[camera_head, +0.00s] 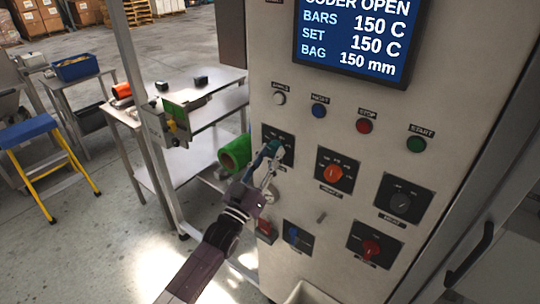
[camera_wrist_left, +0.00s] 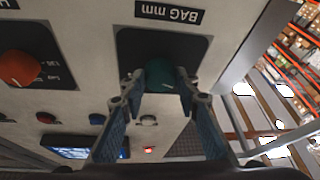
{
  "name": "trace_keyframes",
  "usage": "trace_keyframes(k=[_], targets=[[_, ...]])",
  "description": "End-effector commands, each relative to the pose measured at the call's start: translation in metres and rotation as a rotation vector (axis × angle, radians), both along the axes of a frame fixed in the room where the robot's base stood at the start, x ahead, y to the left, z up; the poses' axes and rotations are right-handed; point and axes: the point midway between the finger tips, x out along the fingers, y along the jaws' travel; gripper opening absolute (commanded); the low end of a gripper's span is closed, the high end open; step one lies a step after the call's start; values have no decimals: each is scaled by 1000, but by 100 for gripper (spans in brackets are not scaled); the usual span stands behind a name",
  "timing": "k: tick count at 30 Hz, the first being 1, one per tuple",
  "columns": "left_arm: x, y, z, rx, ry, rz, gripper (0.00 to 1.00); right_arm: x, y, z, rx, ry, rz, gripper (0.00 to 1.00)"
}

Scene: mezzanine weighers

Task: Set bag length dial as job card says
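The teal bag length dial (camera_wrist_left: 162,76) sits on a dark plate under a "BAG mm" label, which appears upside down in the left wrist view. My left gripper (camera_wrist_left: 161,88) has a fingertip on each side of it and appears shut on it. In the head view my left gripper (camera_head: 270,158) reaches the dark dial plate (camera_head: 287,147) at the panel's left, partly covering it. The dial's pointer and scale cannot be read. The blue display (camera_head: 352,40) reads BAG 150 mm, with BARS and SET at 150 C. I cannot make out a job card. My right gripper is not in view.
An orange dial (camera_head: 334,173), a black dial (camera_head: 405,201) and a red switch (camera_head: 371,248) are nearby on the panel. Push buttons, including a green one (camera_head: 416,144), line up above. A green roll (camera_head: 235,153) and a steel table (camera_head: 200,158) stand left of the panel.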

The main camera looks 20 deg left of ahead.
Motion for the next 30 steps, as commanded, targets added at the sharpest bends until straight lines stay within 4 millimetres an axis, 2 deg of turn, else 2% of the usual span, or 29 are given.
trace_keyframes(k=[1, 3, 14, 30], targets=[[0, 0, 0, 0, 0, 0, 12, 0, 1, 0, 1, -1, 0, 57], [0, 0, 0, 0, 0, 0, 5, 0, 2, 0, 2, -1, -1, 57], [0, 1, -2, 65, -24, 0, 5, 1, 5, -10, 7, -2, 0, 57], [2, 5, -4, 464, -168, 0, 5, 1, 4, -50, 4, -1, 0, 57]])
